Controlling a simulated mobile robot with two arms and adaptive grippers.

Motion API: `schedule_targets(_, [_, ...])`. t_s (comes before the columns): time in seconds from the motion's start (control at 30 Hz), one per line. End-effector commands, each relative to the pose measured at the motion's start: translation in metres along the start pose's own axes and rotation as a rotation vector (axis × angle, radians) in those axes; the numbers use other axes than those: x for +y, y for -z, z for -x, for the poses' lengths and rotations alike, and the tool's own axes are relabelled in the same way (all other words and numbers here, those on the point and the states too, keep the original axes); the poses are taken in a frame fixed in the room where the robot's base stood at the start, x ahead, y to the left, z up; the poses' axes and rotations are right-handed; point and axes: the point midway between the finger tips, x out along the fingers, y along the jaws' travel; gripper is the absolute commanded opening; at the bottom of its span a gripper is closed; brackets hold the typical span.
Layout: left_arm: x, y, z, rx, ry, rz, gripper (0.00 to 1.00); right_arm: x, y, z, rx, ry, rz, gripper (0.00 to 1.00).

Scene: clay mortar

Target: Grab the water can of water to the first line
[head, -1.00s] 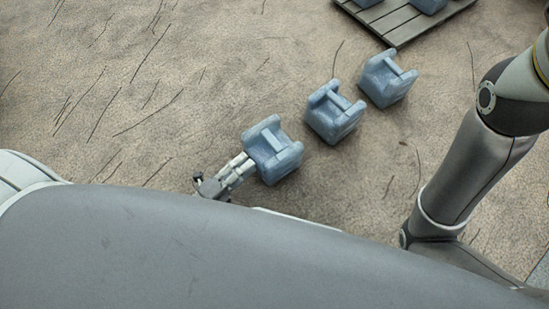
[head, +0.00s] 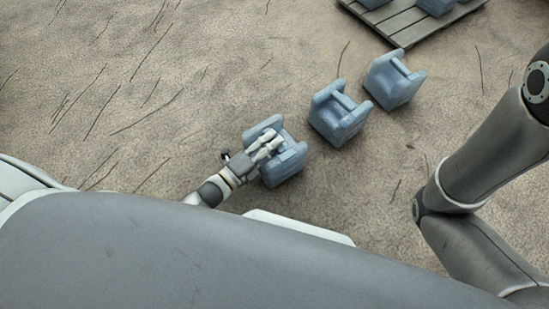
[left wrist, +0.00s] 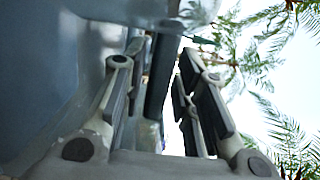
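Three blue-grey water cans with top handles stand in a diagonal row on the ground in the head view: the nearest can (head: 287,168), the middle can (head: 335,120) and the far can (head: 393,82). My left gripper (head: 270,143) is over the top of the nearest can, at its handle, and hides part of it. In the left wrist view the fingers of my left gripper (left wrist: 160,82) are apart, with a dark bar, which looks like the handle (left wrist: 161,78), between them. The can's body (left wrist: 40,70) fills the left side. My right gripper is out of view.
A slatted wooden pallet (head: 408,36) with more blue-grey cans (head: 437,4) lies at the top right. The cracked brown ground (head: 150,80) to the left of the row is clear. Palm fronds (left wrist: 245,50) show in the left wrist view.

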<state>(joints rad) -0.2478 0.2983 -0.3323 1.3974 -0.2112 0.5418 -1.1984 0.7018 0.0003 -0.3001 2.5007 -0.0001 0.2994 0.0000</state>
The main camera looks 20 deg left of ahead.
Motion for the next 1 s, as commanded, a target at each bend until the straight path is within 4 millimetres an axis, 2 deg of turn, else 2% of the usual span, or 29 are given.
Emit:
schedule_targets(0.07, [-0.0002, 0.0001, 0.0003, 0.000, 0.000, 0.000, 0.28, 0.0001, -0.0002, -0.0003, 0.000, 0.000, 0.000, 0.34])
schedule_targets(0.2, [-0.0001, 0.0000, 0.0005, 0.000, 0.000, 0.000, 0.10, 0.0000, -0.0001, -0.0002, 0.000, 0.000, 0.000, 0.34])
schedule_targets(0.3, [0.0000, 0.0000, 0.0006, 0.000, 0.000, 0.000, 0.00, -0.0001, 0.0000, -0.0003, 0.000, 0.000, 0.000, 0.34])
schedule_targets(1.0, [-0.0041, -0.0007, -0.0006, 0.001, 0.007, -0.001, 0.00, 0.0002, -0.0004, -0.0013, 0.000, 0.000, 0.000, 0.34])
